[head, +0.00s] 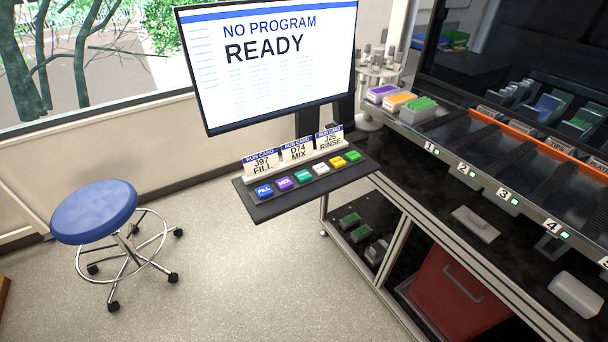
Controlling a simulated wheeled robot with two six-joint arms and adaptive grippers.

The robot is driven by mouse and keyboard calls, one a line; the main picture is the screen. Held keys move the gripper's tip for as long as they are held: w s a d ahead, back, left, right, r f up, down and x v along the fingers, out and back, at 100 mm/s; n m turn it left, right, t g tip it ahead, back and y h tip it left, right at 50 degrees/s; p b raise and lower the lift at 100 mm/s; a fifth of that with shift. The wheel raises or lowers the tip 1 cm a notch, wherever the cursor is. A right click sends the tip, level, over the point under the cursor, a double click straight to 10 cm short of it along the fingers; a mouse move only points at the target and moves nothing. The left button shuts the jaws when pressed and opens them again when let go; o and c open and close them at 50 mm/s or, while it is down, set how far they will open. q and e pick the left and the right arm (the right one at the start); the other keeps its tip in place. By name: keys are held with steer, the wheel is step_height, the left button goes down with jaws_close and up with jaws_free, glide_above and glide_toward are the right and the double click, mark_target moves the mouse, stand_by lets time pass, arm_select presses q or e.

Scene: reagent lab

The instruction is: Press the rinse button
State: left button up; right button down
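A dark button panel (262,211) juts out below the monitor. Its row of coloured buttons runs from front left to back right. The blue button (264,190) reads FILL and the purple button (284,184) reads MIX. Beyond them are a teal button (303,175), a white button (321,169), a yellow button (338,162) and a green button (353,156). Their labels are too small to read surely, so I cannot tell which is rinse. Run cards stand behind: J97 FILL (262,164), D74 MIX (298,152), J26 RINSE (330,140). Neither gripper is in view.
The monitor (268,55) reads NO PROGRAM, READY. A blue stool (95,212) stands on open floor at left. At right is a machine deck with numbered lanes and tip boxes (421,107). Below it are a frame (393,240) and a red bin (455,295).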

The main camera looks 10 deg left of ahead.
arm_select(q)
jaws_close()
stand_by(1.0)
